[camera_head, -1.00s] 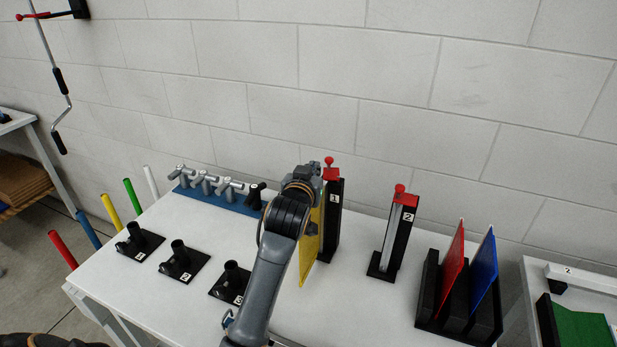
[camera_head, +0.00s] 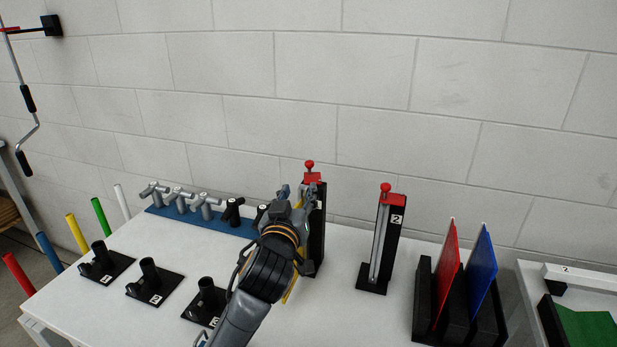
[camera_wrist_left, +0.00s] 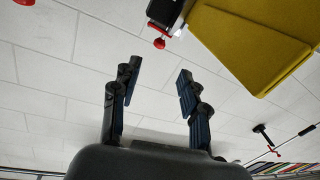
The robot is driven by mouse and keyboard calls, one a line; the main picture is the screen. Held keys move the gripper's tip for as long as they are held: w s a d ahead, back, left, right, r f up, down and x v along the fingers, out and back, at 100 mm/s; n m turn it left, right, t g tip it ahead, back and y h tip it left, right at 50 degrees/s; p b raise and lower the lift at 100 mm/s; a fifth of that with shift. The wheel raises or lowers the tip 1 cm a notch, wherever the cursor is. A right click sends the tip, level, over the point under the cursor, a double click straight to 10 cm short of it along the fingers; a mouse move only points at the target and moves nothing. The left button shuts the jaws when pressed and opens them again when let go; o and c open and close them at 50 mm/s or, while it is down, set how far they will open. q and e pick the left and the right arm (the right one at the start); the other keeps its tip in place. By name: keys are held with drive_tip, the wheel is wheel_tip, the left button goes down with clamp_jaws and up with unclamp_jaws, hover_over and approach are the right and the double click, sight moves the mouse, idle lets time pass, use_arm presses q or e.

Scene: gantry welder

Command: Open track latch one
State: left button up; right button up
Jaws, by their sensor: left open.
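Track latch one is the black upright post (camera_head: 317,238) with a red cap and a red ball knob (camera_head: 309,165) on top. The knob also shows in the left wrist view (camera_wrist_left: 159,43), just beyond the fingertips, with the dark post end (camera_wrist_left: 163,12) behind it. My left gripper (camera_head: 294,191) is at the upper left of the post, just below knob height in the picture. Its fingers are apart and empty in the left wrist view (camera_wrist_left: 158,82). My arm hides part of the post and its label. My right gripper is out of view.
A yellow panel (camera_wrist_left: 245,45) stands beside the post, mostly hidden by my arm in the head view. A second latch post (camera_head: 388,245) stands to the right, then a black rack (camera_head: 424,300) with red and blue panels. Numbered black fixtures (camera_head: 155,285) and a blue tool rail (camera_head: 215,222) lie left.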

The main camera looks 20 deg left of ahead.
sight(308, 166)
use_arm(q)
drive_tip(key=p+x, duration=0.3)
drive_tip(key=x, duration=1)
drive_tip(key=shift+w+r, duration=0.1)
drive_tip(key=shift+w, duration=0.2)
clamp_jaws()
